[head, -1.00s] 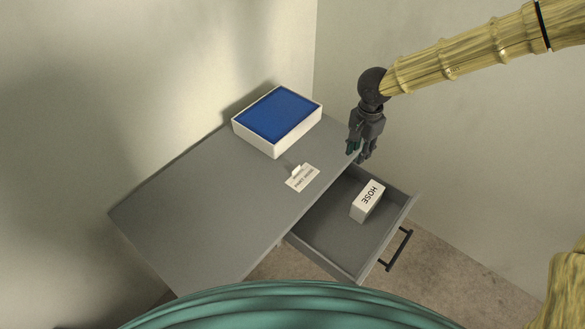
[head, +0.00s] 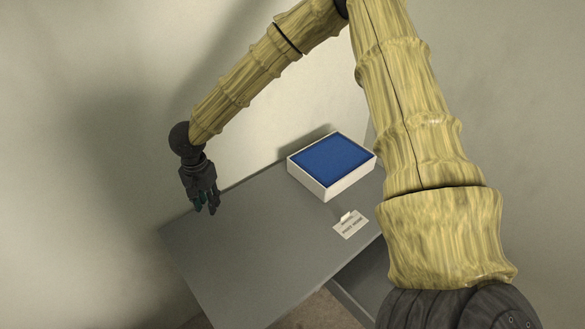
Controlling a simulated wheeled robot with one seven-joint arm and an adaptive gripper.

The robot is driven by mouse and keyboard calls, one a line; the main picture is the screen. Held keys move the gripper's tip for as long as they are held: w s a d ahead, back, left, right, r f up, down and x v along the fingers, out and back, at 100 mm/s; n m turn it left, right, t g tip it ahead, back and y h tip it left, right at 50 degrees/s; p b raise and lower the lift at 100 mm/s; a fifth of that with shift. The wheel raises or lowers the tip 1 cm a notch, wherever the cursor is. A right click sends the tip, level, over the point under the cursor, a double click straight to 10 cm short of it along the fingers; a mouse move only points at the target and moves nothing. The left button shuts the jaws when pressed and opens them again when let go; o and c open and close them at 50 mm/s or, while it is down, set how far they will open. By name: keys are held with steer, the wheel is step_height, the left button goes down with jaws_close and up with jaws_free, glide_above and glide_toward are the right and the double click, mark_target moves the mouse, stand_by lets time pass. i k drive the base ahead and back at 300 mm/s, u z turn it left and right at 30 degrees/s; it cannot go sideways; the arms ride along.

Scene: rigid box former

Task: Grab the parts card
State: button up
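The parts card (head: 350,225) is a small white card with printed text and a raised tab. It lies on the grey desk top (head: 265,235), in front of the blue-topped box. My gripper (head: 205,210) is dark grey with teal pads and hangs fingers down over the desk's far left edge. It is well to the left of the card and apart from it. Its fingertips look parted, with nothing seen between them.
A white box with a blue top (head: 333,165) stands at the back right of the desk. An open drawer (head: 352,298) shows at the desk's front; my arm hides most of it. The desk's left part is clear.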

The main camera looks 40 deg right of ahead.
mark_target(349, 224)
steer(key=u, duration=1.4)
steer(key=i, duration=0.1)
steer(key=z, duration=2.6)
